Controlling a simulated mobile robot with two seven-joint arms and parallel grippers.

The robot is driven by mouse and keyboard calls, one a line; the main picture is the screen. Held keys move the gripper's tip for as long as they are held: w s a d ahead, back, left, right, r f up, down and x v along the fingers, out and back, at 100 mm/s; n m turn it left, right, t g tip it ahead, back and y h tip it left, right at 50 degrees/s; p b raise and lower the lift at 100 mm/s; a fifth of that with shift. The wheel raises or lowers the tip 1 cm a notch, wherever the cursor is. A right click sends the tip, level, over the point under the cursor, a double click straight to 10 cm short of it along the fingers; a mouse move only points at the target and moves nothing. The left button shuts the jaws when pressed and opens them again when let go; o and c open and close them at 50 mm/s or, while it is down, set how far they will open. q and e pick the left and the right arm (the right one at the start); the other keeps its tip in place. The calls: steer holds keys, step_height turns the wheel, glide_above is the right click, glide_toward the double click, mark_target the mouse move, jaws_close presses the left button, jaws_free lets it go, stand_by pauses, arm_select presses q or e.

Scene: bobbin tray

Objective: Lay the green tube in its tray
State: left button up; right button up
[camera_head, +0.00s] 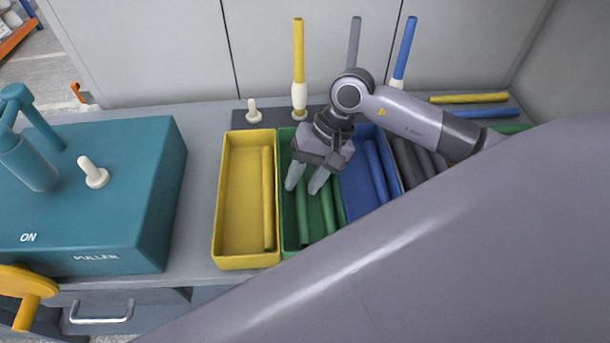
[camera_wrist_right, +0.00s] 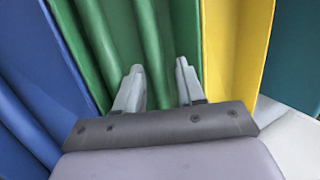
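The green tray (camera_head: 288,238) stands between a yellow and a blue tray, and its near end is hidden behind my arm. Two green tubes lie lengthwise in it, one on the left (camera_head: 304,222) and one on the right (camera_head: 327,208). My right gripper (camera_head: 305,187) is over the green tray, pointing down, its two fingers apart. In the right wrist view the gripper (camera_wrist_right: 158,82) holds nothing between its fingertips. A green tube (camera_wrist_right: 150,45) passes below and between them there. My left gripper is not in view.
The yellow tray (camera_head: 232,262) holds a yellow tube, the blue tray (camera_head: 352,190) blue tubes. Behind stand yellow (camera_head: 298,50), grey (camera_head: 354,40) and blue (camera_head: 405,45) tubes upright, and a bare white peg (camera_head: 253,112). The teal puller machine (camera_head: 120,190) is at left. Loose tubes lie at back right.

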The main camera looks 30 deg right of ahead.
steer(key=shift+o, duration=0.7)
steer(key=shift+r, duration=0.1)
steer(key=p+v, duration=0.1)
steer(key=v, duration=1.4)
steer(key=shift+d, duration=0.15)
stand_by(0.6)
